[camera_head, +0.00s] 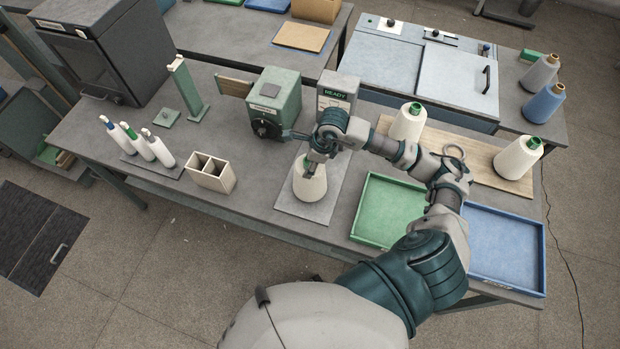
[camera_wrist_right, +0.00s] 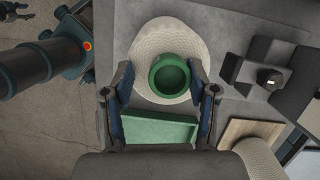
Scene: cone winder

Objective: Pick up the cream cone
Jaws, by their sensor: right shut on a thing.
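The cream cone (camera_head: 310,186), with a green core top (camera_wrist_right: 169,75), stands upright on a grey plate (camera_head: 292,208) at the table's front middle. My right gripper (camera_head: 312,160) reaches it from above. In the right wrist view its two fingers (camera_wrist_right: 164,100) flank the cone's top and are shut on it. In the head view the gripper hides the cone's top. No gap below the cone is visible.
Two similar cones (camera_head: 408,122) (camera_head: 517,158) stand on a wooden board (camera_head: 465,150). A green tray (camera_head: 388,205) and a blue tray (camera_head: 505,245) lie right of the held cone. A green machine (camera_head: 275,98) and a READY display box (camera_head: 336,92) stand behind. A divided box (camera_head: 212,172) stands left.

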